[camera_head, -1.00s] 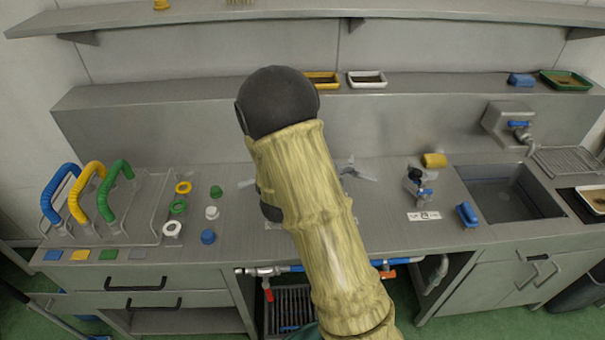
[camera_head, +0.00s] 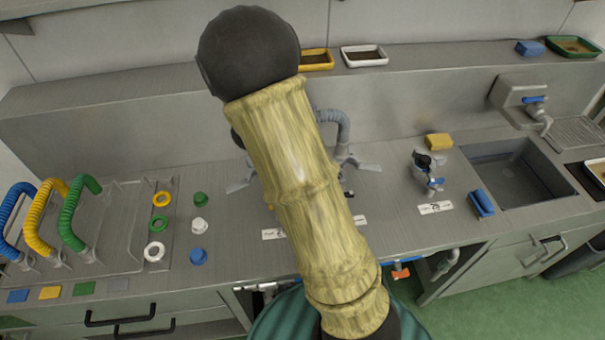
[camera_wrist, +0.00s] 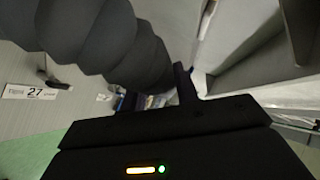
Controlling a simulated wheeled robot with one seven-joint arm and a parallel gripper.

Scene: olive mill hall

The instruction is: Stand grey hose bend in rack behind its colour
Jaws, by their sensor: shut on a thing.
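The grey hose bend (camera_head: 335,125) shows partly past the right of my arm in the head view, above the counter; my arm hides the rest. A dark ribbed shape (camera_wrist: 105,40), which looks like the bend up close, fills the top left of the wrist view. My gripper (camera_wrist: 185,95) is shut on it; the head view hides the gripper. The clear rack (camera_head: 130,215) stands at the left, with blue (camera_head: 14,215), yellow (camera_head: 40,220) and green (camera_head: 72,210) bends upright. Blue, yellow, green and grey squares lie in front; no bend stands behind the grey square (camera_head: 118,285).
Rings (camera_head: 160,198) and caps (camera_head: 199,225) lie between the rack and my arm. Grey winged pieces (camera_head: 360,162) show on both sides of my arm. A blue-handled fitting (camera_head: 427,170), sponge (camera_head: 438,141) and sink (camera_head: 515,175) are right. Trays (camera_head: 363,56) stand on the ledge.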

